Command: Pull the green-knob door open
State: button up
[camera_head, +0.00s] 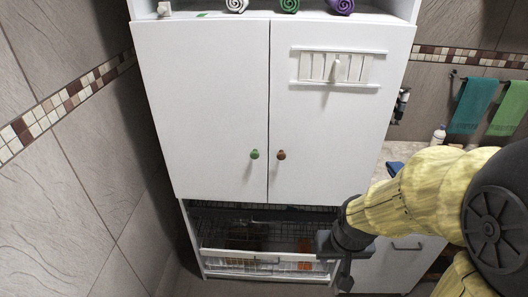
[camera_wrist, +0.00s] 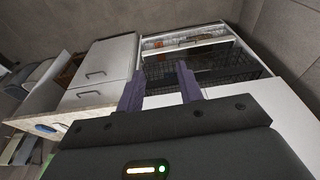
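The green-knob door (camera_head: 208,95) is the left door of a tall white cabinet in the head view. It looks shut, flush with the right door. Its round green knob (camera_head: 254,154) sits low near the seam. My gripper (camera_head: 343,274) is below and to the right of the knob, in front of the cabinet's lower right part and well apart from the door. In the wrist view my gripper (camera_wrist: 159,69) has its two fingers spread, with nothing between them. The green knob does not show in the wrist view.
The right door (camera_head: 335,130) has a brown knob (camera_head: 281,155) close beside the green one. Below are wire baskets (camera_head: 262,238) with a white front. Rolled towels (camera_head: 288,5) lie on the shelf above. A tiled wall (camera_head: 60,160) stands at left; a counter is at right.

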jog(key=shift+w, duration=0.35)
jog(key=shift+o, duration=0.6)
jog(key=shift+s, duration=0.1)
jog(key=shift+o, duration=0.9)
jog(key=w+a+f+n+t+y+b, duration=0.1)
jog(key=w+a+f+t+b, duration=0.15)
jog(key=w, duration=0.45)
jog(key=w+a+f+n+t+y+b, duration=0.1)
jog(key=w+a+f+n+t, duration=0.2)
jog(key=w, duration=0.4)
jog(key=w+a+r+t+y+b, duration=0.3)
jog(key=w+a+t, duration=0.3)
jog(key=a+t, duration=0.2)
jog(key=shift+w+r+t+y, duration=0.15)
jog(key=shift+w+t+y, duration=0.3)
jog(key=shift+y, duration=0.15)
